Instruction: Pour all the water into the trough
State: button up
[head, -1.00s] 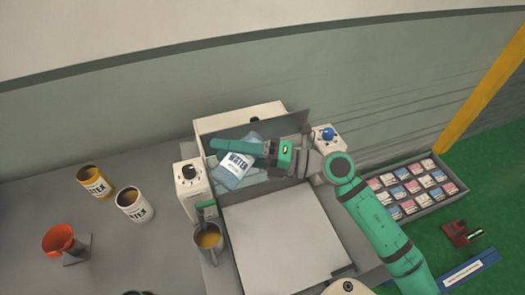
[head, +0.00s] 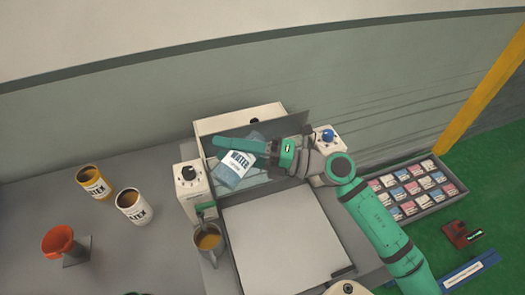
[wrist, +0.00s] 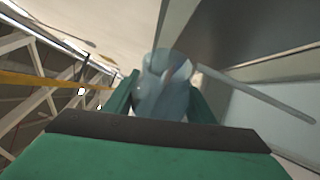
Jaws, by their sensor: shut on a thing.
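The water bottle (head: 236,166) is clear with a white label reading WATER. It is tilted over the trough (head: 279,170) at the back of the white machine. My gripper (head: 238,146) is shut on it, with a green finger lying across it. In the wrist view the bottle (wrist: 165,85) is translucent blue-grey between the two green fingers (wrist: 160,98). How much water is left inside, and whether any is running out, I cannot tell.
Left of the machine stand a yellow can (head: 92,182), a white can (head: 133,205) and an orange funnel (head: 60,243). A cup of orange liquid (head: 208,242) sits at the machine's front left. A tray of small packets (head: 413,188) is at right. The white panel (head: 280,235) is clear.

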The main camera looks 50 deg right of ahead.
jog(key=shift+d+f+m+t+b, duration=0.15)
jog(key=shift+d+m+t+b, duration=0.2)
jog(key=shift+m+b, duration=0.5)
dwell(2.1)
jog(key=shift+d+r+m+t+b, duration=0.15)
jog(key=shift+r+m+t+b, duration=0.4)
jog(key=shift+m, duration=0.6)
dwell(1.3)
